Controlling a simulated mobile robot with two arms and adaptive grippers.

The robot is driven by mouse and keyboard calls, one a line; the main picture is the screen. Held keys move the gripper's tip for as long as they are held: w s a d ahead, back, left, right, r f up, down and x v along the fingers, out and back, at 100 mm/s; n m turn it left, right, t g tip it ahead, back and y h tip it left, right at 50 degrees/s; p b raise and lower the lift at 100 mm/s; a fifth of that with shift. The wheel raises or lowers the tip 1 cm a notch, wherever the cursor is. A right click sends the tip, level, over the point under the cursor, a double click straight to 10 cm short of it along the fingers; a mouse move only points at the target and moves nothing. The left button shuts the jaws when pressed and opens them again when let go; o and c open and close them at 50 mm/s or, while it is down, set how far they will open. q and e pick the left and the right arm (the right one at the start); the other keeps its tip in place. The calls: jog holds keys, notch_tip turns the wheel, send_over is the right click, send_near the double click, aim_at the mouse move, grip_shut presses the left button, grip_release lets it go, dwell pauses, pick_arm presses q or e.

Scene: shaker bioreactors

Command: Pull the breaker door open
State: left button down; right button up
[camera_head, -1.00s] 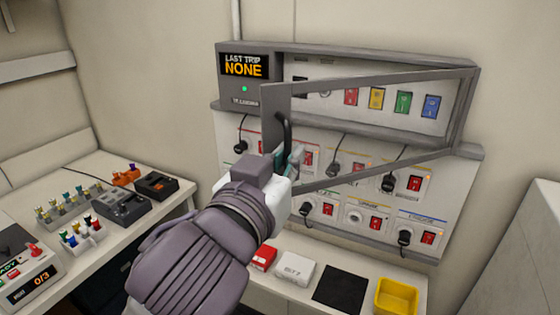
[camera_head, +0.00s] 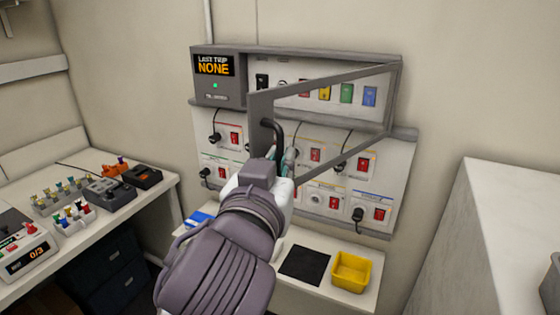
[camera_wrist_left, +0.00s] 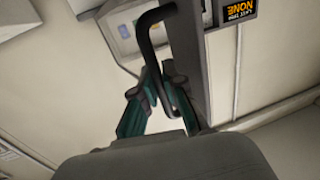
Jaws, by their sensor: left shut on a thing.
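The breaker door (camera_head: 325,80) is a grey frame with a clear middle on the wall panel. It stands ajar, its left edge swung out from the panel and its right edge at the panel's right end. Its black bar handle (camera_head: 275,133) is on that left edge. My left gripper (camera_head: 286,160) is shut on the lower part of the handle, and its arm hides the lower panel. In the left wrist view the teal-padded fingers (camera_wrist_left: 160,97) close around the handle (camera_wrist_left: 150,38). My right gripper is not in view.
Plugged sockets and red switches (camera_head: 362,164) lie below. A shelf holds a yellow bin (camera_head: 351,272) and black mat (camera_head: 304,265). A pale cabinet (camera_head: 480,240) stands right.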

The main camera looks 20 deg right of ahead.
pick_arm(q)
jog(key=shift+r, duration=0.1)
jog(key=c, duration=1.2)
grip_release()
jog(key=shift+d, duration=0.1)
jog(key=shift+v, duration=3.75)
